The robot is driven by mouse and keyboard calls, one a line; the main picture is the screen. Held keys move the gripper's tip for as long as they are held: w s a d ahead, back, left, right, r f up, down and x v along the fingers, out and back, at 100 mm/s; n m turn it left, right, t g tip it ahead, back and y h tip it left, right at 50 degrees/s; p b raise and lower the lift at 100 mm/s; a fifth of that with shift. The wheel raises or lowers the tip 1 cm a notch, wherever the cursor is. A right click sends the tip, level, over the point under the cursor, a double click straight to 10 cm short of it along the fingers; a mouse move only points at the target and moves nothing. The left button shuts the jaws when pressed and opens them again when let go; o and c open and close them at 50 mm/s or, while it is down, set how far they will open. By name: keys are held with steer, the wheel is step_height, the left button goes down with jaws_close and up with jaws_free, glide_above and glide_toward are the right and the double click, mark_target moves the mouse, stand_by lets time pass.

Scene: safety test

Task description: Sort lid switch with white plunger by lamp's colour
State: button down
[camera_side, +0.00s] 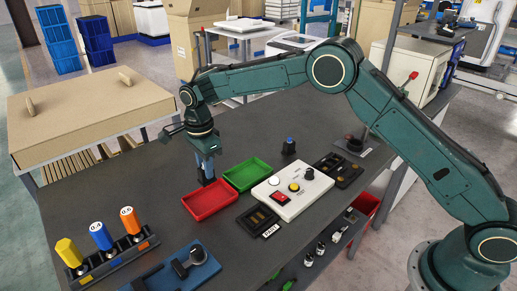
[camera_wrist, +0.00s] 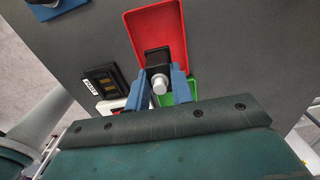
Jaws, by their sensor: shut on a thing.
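My gripper (camera_side: 206,172) points down and is shut on the lid switch (camera_wrist: 157,60), a black body with a whitish plunger. In the wrist view the switch sits between the blue fingers, over the red tray (camera_wrist: 150,22). The green tray (camera_side: 247,174) adjoins the red one. A white panel (camera_side: 302,203) carries a white round lamp or button, a yellow one, a red switch and a black knob. I cannot tell which lamp is lit.
A black slotted holder labelled PART (camera_side: 259,217) lies before the panel. A rack (camera_side: 112,259) with yellow, blue and orange cylinders and a blue fixture (camera_side: 182,268) stand at the front left. The left table area is clear.

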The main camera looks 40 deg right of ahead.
steer(key=shift+f, duration=0.15)
steer(key=shift+f, duration=2.6)
steer(key=shift+f, duration=0.95)
stand_by(0.9)
steer(key=c, duration=1.1)
jaws_free()
steer(key=shift+c, duration=0.2)
steer(key=shift+r, duration=0.15)
steer(key=shift+r, duration=3.35)
steer(key=shift+r, duration=0.1)
